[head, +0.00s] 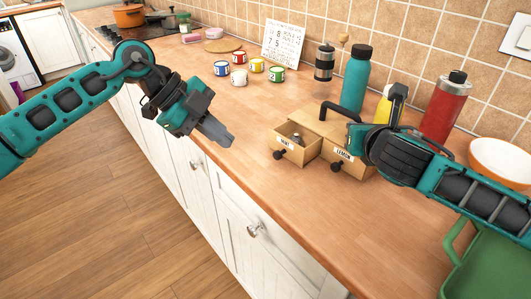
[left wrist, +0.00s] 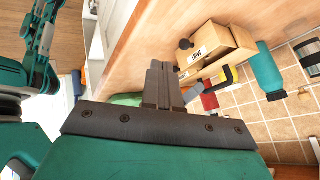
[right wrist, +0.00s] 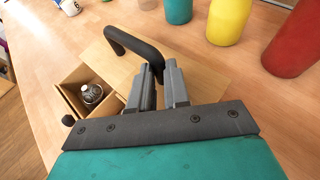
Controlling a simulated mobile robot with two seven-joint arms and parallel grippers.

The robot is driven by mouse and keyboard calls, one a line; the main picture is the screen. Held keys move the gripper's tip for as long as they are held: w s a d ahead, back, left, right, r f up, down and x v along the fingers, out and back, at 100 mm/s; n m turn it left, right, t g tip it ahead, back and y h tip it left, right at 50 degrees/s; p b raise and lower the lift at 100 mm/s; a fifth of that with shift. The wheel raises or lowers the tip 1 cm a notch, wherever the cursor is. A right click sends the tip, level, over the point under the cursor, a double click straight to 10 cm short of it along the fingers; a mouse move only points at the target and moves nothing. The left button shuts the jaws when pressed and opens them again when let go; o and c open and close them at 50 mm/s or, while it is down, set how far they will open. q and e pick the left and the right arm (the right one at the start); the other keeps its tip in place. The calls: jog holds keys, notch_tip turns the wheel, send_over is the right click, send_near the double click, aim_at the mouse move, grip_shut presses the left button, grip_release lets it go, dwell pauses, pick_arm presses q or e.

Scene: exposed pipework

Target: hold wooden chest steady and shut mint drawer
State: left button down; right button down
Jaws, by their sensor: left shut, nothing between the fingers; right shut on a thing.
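The wooden chest (head: 318,122) stands on the counter with a black bar handle (head: 342,112) on top. Its mint drawer (head: 297,154) is pulled open, with a dark knob (head: 277,154) in front and a small metallic-capped item (right wrist: 92,93) inside. The lemon drawer (head: 345,163) beside it looks closed. My left gripper (head: 218,132) is shut and empty, above the counter's front edge, to the left of the mint drawer and apart from it. My right gripper (right wrist: 160,78) is shut on the chest's handle; its fingers are largely hidden in the head view.
Behind the chest stand a teal bottle (head: 356,80), a yellow bottle (head: 382,108) and a red bottle (head: 443,108). Several mugs (head: 239,77) sit farther back left. A green container (head: 490,262) and an orange-rimmed bowl (head: 500,160) are at right. The counter before the mint drawer is clear.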

aim_at(284, 137)
pick_arm(q)
jog(key=shift+m+t, duration=0.3)
jog(key=shift+m, duration=0.2)
jog(key=x, duration=0.6)
jog(key=s+x, duration=0.1)
jog(key=x, duration=0.2)
jog(key=shift+f, duration=0.3)
jog(key=shift+w+d+r, duration=0.1)
jog(key=shift+w+d, duration=0.85)
jog(key=shift+w, duration=0.2)
jog(key=shift+w+d, duration=0.3)
jog(key=shift+w, duration=0.05)
jog(key=w+d, duration=0.4)
jog(key=d, duration=0.1)
jog(key=shift+w, duration=0.4)
jog(key=shift+r, duration=0.1)
